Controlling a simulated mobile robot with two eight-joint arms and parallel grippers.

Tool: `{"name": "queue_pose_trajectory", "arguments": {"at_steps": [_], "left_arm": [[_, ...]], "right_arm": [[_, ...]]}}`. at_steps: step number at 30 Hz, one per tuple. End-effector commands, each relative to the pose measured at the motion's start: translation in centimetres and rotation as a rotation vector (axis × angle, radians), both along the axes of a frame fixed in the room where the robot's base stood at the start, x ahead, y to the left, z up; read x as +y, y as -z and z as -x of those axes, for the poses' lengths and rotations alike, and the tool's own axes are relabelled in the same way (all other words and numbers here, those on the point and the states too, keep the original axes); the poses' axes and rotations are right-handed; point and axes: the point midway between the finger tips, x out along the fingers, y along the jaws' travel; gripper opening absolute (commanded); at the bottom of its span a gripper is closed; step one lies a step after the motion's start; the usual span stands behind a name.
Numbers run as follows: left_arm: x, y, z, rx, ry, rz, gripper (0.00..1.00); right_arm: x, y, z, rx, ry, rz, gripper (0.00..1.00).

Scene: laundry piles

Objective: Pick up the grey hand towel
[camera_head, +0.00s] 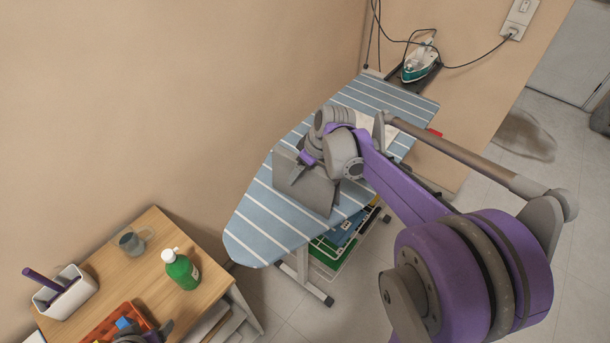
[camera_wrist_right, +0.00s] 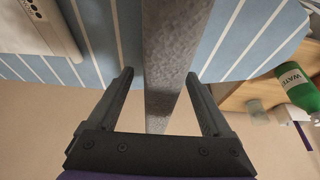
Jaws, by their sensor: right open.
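The grey hand towel (camera_head: 318,193) is on the blue striped ironing board (camera_head: 255,232), below and partly behind my right gripper (camera_head: 303,165). In the right wrist view the towel (camera_wrist_right: 176,45) is a narrow, speckled grey band running down between the two fingers of my right gripper (camera_wrist_right: 158,76). The fingers stand apart, one on each side of the band, with gaps at both sides. My arm hides part of the board and the towel.
An iron (camera_head: 420,63) stands beyond the board's far end, its cord running to a wall socket. At lower left, a wooden table (camera_head: 150,280) holds a green bottle (camera_head: 182,270), a grey mug (camera_head: 131,244), a white holder (camera_head: 65,292) and a red crate (camera_head: 100,330).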

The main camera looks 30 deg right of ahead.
Motion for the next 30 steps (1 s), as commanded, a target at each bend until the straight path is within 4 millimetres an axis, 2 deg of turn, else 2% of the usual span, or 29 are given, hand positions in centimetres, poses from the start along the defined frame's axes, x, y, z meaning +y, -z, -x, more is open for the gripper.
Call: {"name": "queue_pose_trajectory", "arguments": {"at_steps": [20, 30], "left_arm": [[0.0, 0.4, 0.15, 0.003, 0.0, 0.0, 0.69], [0.0, 0.4, 0.15, 0.003, 0.0, 0.0, 0.69]], "right_arm": [[0.0, 0.48, 0.0, 0.0, 0.0, 0.0, 0.84], [0.0, 0.47, 0.0, 0.0, 0.0, 0.0, 0.24]]}}
